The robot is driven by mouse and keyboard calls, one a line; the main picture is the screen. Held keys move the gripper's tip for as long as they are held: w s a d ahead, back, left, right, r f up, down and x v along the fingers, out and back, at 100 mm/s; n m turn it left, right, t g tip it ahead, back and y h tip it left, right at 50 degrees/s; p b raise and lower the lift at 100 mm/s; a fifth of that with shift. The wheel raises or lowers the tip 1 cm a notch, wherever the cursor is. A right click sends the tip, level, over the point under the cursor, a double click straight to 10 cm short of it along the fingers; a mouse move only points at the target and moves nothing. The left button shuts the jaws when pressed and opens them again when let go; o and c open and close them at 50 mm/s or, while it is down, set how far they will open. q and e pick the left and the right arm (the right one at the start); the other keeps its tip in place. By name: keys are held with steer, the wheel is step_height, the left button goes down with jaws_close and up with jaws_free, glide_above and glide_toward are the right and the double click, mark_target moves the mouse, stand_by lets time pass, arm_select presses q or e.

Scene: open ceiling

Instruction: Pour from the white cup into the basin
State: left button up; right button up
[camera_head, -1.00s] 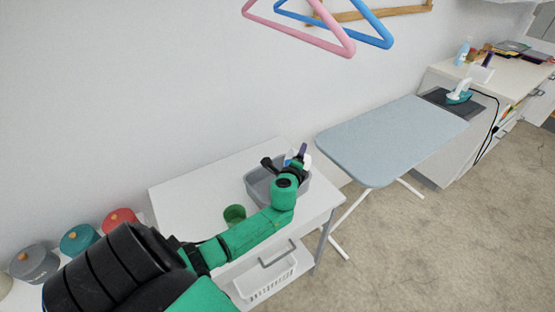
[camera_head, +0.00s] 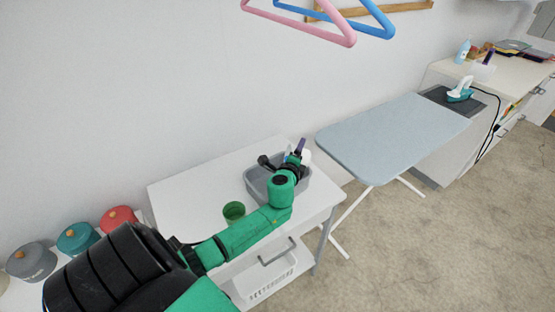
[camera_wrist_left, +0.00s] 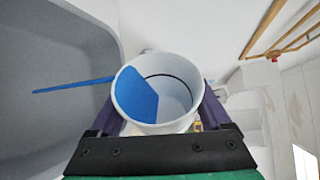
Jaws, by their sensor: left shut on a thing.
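The white cup (camera_wrist_left: 133,98) is in my left gripper (camera_wrist_left: 160,112), between its two purple fingers. Blue liquid (camera_wrist_left: 137,92) shows inside, toward the left side of the cup. A thin blue streak (camera_wrist_left: 74,85) runs from the cup's left rim across the grey basin (camera_wrist_left: 50,70), as liquid leaving the cup. In the head view the basin (camera_head: 254,187) stands on the white table, and my left gripper (camera_head: 299,155) is over its far right part. The cup shows there only as a small white patch (camera_head: 306,157). The basin's floor is largely hidden by my arm.
An ironing board (camera_head: 390,138) is to the right. Several lidded pots (camera_head: 77,238) stand at the lower left. The table's left part is clear.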

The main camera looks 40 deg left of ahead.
arm_select(q)
steer(key=shift+s+f+b, duration=0.2)
steer(key=shift+f+b, duration=0.15)
steer(key=shift+b, duration=0.2)
steer(key=shift+a+f+n+t+b, duration=0.25)
steer(key=shift+f+n+t+b, duration=0.05)
steer(key=shift+b, duration=0.15)
steer(key=shift+s+f+b, duration=0.15)
steer(key=shift+s+b, duration=0.05)
steer(key=shift+b, duration=0.25)
steer(key=shift+s+a+f+n+b, duration=0.15)
steer(key=shift+f+n+b, duration=0.2)
steer(key=shift+b, duration=0.6)
steer(key=shift+s+a+r+n+t+b, duration=0.1)
steer(key=shift+a+r+n+t+b, duration=0.2)
steer(key=shift+n+t+b, duration=0.65)
